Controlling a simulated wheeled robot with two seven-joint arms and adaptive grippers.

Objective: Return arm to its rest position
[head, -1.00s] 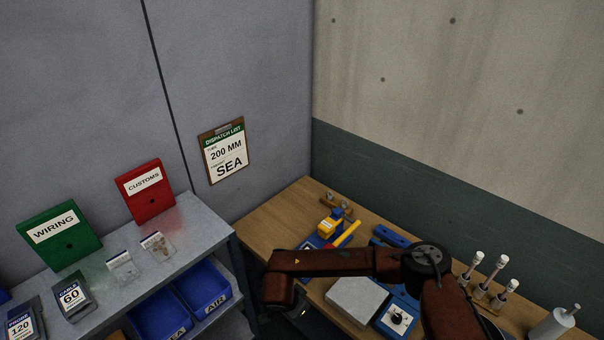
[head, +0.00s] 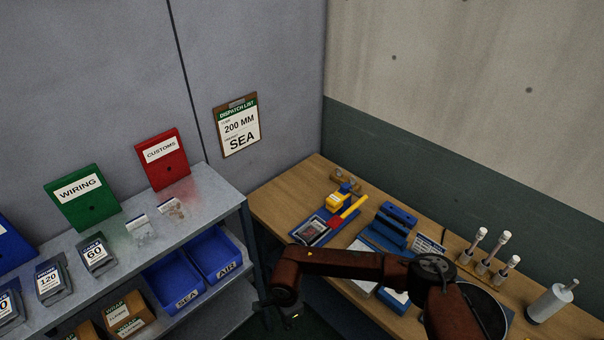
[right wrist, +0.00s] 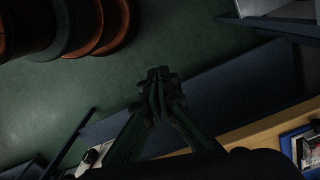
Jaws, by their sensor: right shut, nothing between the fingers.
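My right arm, dark red, reaches in from the lower right in the head view and bends down in front of the wooden workbench (head: 285,205). My right gripper (head: 278,312) hangs low in the gap between the workbench and the grey shelf (head: 222,190). In the right wrist view my right gripper (right wrist: 157,82) is shut with its fingertips together and nothing between them, above the green floor (right wrist: 100,95). My left gripper is in neither view.
The shelf holds blue SEA (head: 172,282) and AIR (head: 215,253) bins and several labelled boxes. On the workbench stand a blue tray (head: 312,228) with a device, a blue rack (head: 388,228), white-capped tubes (head: 480,236) and a white bottle (head: 550,302). A dispatch list (head: 238,126) hangs on the wall.

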